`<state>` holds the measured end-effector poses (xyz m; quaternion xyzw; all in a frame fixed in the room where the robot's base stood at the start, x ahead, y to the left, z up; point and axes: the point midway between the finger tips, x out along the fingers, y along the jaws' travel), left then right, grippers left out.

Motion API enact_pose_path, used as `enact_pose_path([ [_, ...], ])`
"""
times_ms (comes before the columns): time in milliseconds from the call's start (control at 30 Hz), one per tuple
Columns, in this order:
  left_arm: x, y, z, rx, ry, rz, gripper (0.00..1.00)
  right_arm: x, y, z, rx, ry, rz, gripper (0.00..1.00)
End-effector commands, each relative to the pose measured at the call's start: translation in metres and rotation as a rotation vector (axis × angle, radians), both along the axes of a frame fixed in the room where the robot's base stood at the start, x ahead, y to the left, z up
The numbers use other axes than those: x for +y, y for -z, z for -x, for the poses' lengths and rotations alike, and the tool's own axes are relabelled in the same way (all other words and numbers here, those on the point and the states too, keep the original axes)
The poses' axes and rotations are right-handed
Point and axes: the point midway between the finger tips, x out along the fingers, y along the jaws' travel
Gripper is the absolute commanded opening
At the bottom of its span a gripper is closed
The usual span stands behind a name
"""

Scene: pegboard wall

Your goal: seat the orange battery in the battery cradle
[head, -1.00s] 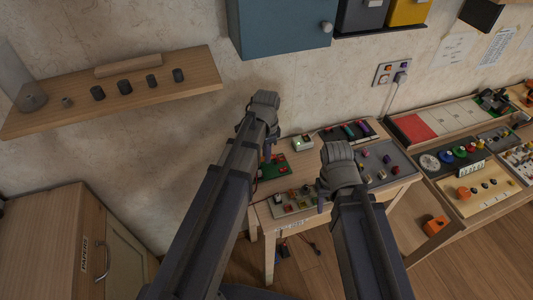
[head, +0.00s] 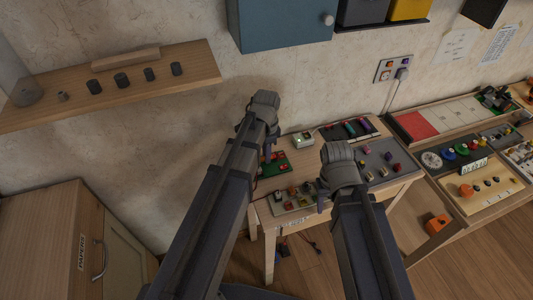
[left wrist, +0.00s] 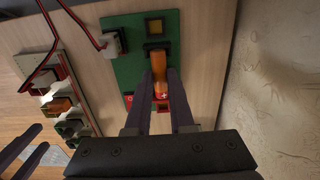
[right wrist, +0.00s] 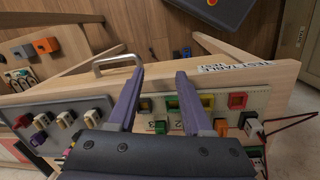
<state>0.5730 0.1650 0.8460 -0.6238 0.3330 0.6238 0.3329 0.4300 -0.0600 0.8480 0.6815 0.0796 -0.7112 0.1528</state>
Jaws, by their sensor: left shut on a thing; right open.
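The orange battery (left wrist: 158,70) is between the fingers of my left gripper (left wrist: 160,108), which is shut on it. The battery lies over the green board (left wrist: 120,57), its far end at a black holder (left wrist: 154,47) that looks like the battery cradle. I cannot tell whether it is seated, as the fingers hide part of it. In the head view, my left gripper (head: 268,150) is at the green board (head: 283,168), largely hidden by its own arm. My right gripper (right wrist: 160,100) is open and empty by the table's front edge.
A panel of coloured blocks (right wrist: 240,102) and a grey tray with connectors (right wrist: 60,117) flank my right gripper. Red wires (left wrist: 78,18) run to a white connector (left wrist: 112,43) on the green board. A wall rises just beyond the table.

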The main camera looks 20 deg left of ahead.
Motion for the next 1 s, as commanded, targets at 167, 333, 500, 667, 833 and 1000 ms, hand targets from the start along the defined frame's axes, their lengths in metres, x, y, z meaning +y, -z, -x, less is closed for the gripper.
enact_pose_path([
  [167, 0.0, 0.003, 0.0, 0.0, 0.0, 0.0, 0.27, 0.0, 0.003, 0.0, 0.0, 0.0, 0.0, 0.5],
  [333, 0.0, 0.003, 0.0, 0.0, 0.0, 0.0, 0.46, 0.0, 0.003, 0.0, 0.0, 0.0, 0.0, 0.5],
  [500, 0.0, 0.003, 0.0, 0.0, 0.0, 0.0, 0.56, 0.0, 0.003, 0.0, 0.0, 0.0, 0.0, 0.5],
  [667, 0.0, 0.002, 0.0, 0.0, 0.0, 0.0, 0.56, 0.0, 0.002, 0.0, 0.0, 0.0, 0.0, 0.5],
  [833, 0.0, -0.002, 0.0, 0.0, 0.0, 0.0, 0.56, 0.0, -0.002, 0.0, 0.0, 0.0, 0.0, 0.5],
  [1000, 0.0, -0.012, 0.0, 0.0, 0.0, 0.0, 0.56, 0.0, -0.012, 0.0, 0.0, 0.0, 0.0, 0.5],
])
